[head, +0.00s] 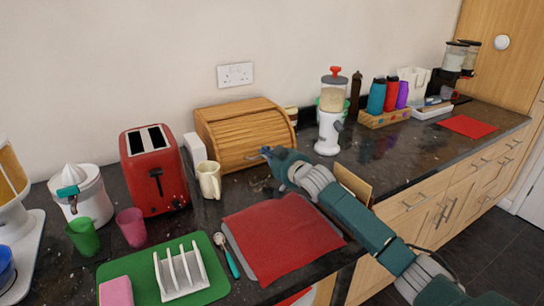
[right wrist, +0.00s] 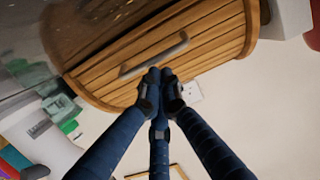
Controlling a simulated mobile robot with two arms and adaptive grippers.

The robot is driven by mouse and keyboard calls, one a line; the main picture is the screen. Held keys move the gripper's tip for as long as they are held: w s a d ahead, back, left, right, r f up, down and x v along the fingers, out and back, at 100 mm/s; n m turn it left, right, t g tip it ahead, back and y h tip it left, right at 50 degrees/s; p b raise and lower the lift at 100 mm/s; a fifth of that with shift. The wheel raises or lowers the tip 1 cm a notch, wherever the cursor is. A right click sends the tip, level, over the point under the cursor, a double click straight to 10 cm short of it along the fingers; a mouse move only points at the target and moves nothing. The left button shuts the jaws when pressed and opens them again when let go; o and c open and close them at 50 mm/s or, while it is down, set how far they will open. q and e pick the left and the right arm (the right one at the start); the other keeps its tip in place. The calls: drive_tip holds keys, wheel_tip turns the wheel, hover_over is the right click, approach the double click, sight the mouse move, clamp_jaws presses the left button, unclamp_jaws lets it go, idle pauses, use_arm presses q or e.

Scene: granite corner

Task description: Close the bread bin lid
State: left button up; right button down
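The wooden roll-top bread bin (head: 240,125) stands against the wall behind my right gripper. Its slatted lid curves down over the front in the head view, and any gap at the lower edge is hard to see. In the right wrist view the bin (right wrist: 215,45) appears upside down, with slats across its front and a grey bar handle (right wrist: 153,57). My right gripper (head: 267,152) is at the front of the bin. Its fingertips (right wrist: 160,76) are together, close to the handle, with nothing seen between them; contact is unclear. My left gripper is out of view.
A cream mug (head: 209,180) and red toaster (head: 153,170) stand left of the bin. A white dispenser (head: 328,130) stands to its right. A red mat (head: 280,238) lies in front, beside a green tray (head: 125,270) with a white rack.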

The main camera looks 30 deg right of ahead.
drive_tip(key=s, duration=0.4)
drive_tip(key=s+r, duration=0.1)
drive_tip(key=s, duration=0.2)
drive_tip(key=s+r, duration=0.1)
drive_tip(key=s, duration=0.3)
drive_tip(key=shift+s+a, duration=0.3)
drive_tip(key=shift+a, duration=0.05)
